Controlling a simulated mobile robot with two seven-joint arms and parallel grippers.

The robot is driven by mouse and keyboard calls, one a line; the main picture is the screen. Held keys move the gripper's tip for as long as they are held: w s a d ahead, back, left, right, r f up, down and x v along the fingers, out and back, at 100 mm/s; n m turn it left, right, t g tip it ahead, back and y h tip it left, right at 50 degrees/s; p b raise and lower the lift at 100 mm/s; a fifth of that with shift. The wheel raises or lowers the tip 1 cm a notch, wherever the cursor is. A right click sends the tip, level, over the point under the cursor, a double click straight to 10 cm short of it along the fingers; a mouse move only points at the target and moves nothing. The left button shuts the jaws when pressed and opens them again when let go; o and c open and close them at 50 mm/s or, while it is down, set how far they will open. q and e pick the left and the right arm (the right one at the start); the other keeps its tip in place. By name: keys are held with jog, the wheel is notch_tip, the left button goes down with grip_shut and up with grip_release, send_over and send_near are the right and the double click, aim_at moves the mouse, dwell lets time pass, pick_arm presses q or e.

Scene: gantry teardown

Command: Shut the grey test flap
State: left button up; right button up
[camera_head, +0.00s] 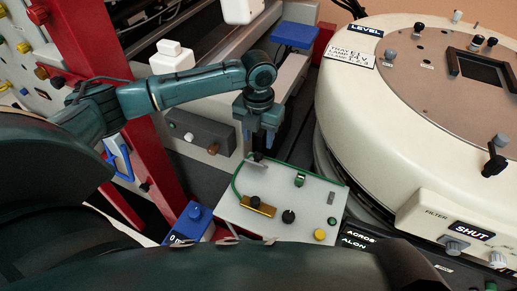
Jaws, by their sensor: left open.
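A pale grey box (232,213) stands below the middle of the view. A small light-grey plate, which looks like the grey test flap (262,168), shows at the box's far edge; it seems raised, but its angle is hard to tell. My left gripper (259,150) points down directly at that far edge, open, with its dark fingers close above the plate. I cannot tell whether they touch it. The gripper and wrist hide part of the area behind the plate. My right gripper is not in view.
The box top carries a brass-coloured block (262,208), a black knob (288,216), a yellow button (320,235) and a green cable (236,187). A large cream round housing (350,125) stands close on the right. A red post (95,60) rises on the left.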

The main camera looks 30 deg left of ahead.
aim_at(258, 159)
pick_arm(q)
notch_tip(258, 159, down, 6)
jog(key=shift+f, duration=0.1)
jog(key=shift+c, duration=0.2)
